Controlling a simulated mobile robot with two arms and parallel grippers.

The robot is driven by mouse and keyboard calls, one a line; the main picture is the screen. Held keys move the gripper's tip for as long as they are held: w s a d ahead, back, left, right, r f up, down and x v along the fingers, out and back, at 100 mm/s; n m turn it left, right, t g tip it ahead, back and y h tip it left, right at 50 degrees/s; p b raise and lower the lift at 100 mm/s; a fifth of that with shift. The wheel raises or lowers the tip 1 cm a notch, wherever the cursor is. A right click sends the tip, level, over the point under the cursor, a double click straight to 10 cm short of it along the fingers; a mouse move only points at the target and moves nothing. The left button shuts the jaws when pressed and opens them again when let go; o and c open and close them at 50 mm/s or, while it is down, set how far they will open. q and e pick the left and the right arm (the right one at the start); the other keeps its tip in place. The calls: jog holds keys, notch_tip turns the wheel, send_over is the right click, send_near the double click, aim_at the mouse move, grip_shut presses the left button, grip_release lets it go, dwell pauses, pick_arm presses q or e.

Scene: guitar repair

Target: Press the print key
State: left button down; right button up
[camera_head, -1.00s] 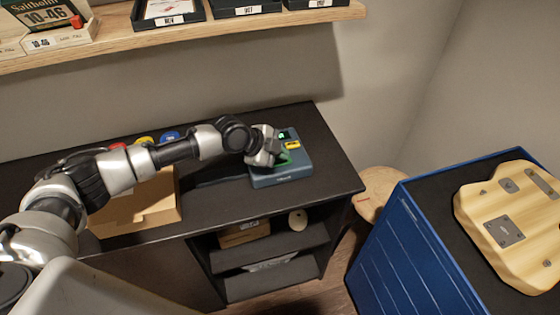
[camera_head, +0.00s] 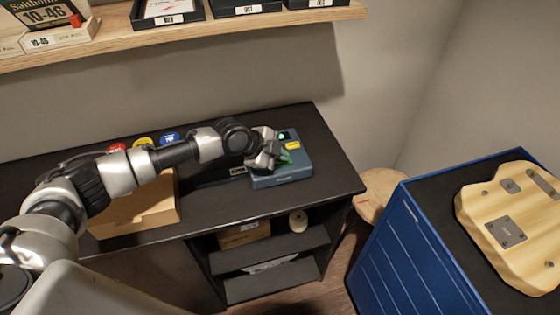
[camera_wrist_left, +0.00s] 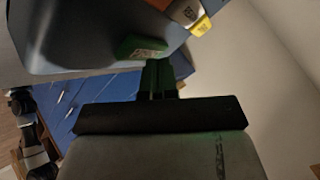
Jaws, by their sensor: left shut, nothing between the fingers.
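The blue-grey device (camera_head: 283,180) stands on the dark bench. It has a small lit green display (camera_head: 285,135) and a yellow part (camera_head: 292,145) on top. A green key shows in the left wrist view (camera_wrist_left: 140,47), beside the finger tips; the yellow part is there too (camera_wrist_left: 201,26). I cannot read its print key's marking. My left gripper (camera_head: 278,160) is shut and empty over the device's top, close to the green key. I cannot tell whether the tips touch it. The gripper hides part of the device's top. My right gripper is not in view.
A cardboard box (camera_head: 150,205) and red, yellow and blue round things (camera_head: 168,137) are near my left arm. A dark, flat thing with a pale label (camera_head: 238,170) lies left of the device. A blue cabinet (camera_head: 400,250) bearing a wooden guitar body (camera_head: 510,220) stands at the right.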

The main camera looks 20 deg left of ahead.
aim_at(280, 164)
pick_arm(q)
jog(key=shift+r, duration=0.1)
dwell(0.3)
jog(key=shift+r+p, duration=0.6)
jog(key=shift+r, duration=0.1)
jog(key=shift+r, duration=0.1)
notch_tip(280, 164, up, 5)
jog(key=p, duration=0.3)
jog(key=shift+p, duration=0.4)
